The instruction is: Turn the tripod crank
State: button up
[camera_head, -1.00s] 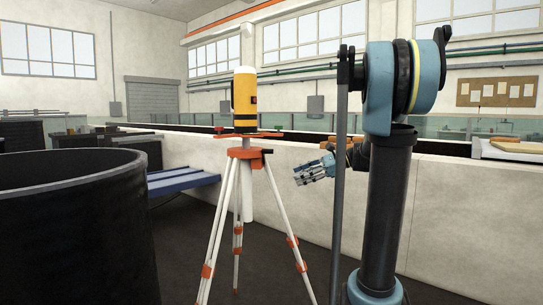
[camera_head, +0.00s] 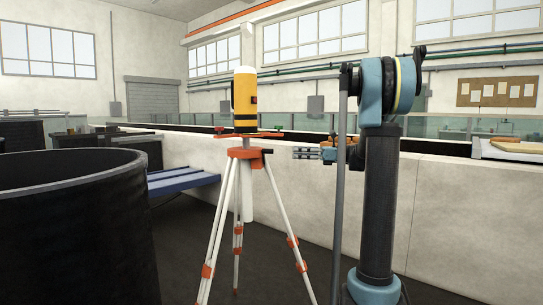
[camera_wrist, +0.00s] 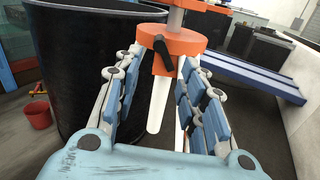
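The tripod (camera_head: 245,190) stands upright left of my gripper in the head view, with white legs and orange fittings. Its orange head (camera_head: 243,153) carries a yellow instrument (camera_head: 245,97) above. The crank is a small black handle (camera_head: 267,151) on the side of the head facing my gripper. In the wrist view the crank (camera_wrist: 161,52) hangs slanted on the orange head (camera_wrist: 175,38), between and beyond my fingertips. My gripper (camera_head: 296,153) is level with the crank, to its right and apart from it. In the wrist view my gripper (camera_wrist: 163,62) is open and empty.
A large black tank (camera_head: 75,230) stands at the left front. A blue bench (camera_head: 183,182) is behind the tripod at left. A pale low wall (camera_head: 440,200) runs behind the tripod and arm. A red bucket (camera_wrist: 38,115) shows at left in the wrist view.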

aim_at(271, 152)
jog(key=a, duration=0.4)
jog(key=w+a, duration=0.1)
jog(key=a, duration=0.7)
jog(key=shift+w, duration=0.3)
grip_shut()
